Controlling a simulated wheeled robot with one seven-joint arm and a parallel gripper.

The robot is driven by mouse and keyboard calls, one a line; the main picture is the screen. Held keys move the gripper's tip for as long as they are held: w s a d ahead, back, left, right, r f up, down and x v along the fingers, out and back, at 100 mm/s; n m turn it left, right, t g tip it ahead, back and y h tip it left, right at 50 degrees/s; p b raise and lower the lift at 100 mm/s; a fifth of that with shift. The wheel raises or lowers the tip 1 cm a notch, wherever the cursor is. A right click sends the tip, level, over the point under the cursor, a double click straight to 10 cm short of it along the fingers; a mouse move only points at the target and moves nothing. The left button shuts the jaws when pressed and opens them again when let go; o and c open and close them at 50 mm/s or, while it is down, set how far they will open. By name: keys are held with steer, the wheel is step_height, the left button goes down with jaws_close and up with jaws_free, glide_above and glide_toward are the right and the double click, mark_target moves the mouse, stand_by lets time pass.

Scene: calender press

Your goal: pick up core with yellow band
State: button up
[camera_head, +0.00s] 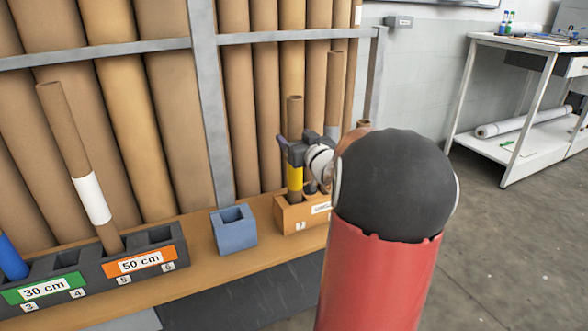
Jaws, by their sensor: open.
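The core with the yellow band (294,181) is a brown cardboard tube standing upright in an orange-brown box (293,221) on the shelf. Its top end rises above my gripper and the yellow band shows just below it. My gripper (289,152) is open at the core's upper part, with its fingers pointing left. In this view they overlap the core; I cannot tell whether they touch it. My arm hides the right part of the box and part of the tubes behind.
A blue box (233,226) sits empty left of the orange-brown box. A dark rack (107,256) holds a white-banded core (92,200) and a blue-banded one (12,258). Tall tubes (180,130) lean behind grey rails. A white workbench (520,47) stands at right, with open floor before it.

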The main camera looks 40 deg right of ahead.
steer(key=shift+x, duration=1.4)
jaws_close()
step_height(320, 180, up, 20)
steer(key=p, duration=0.6)
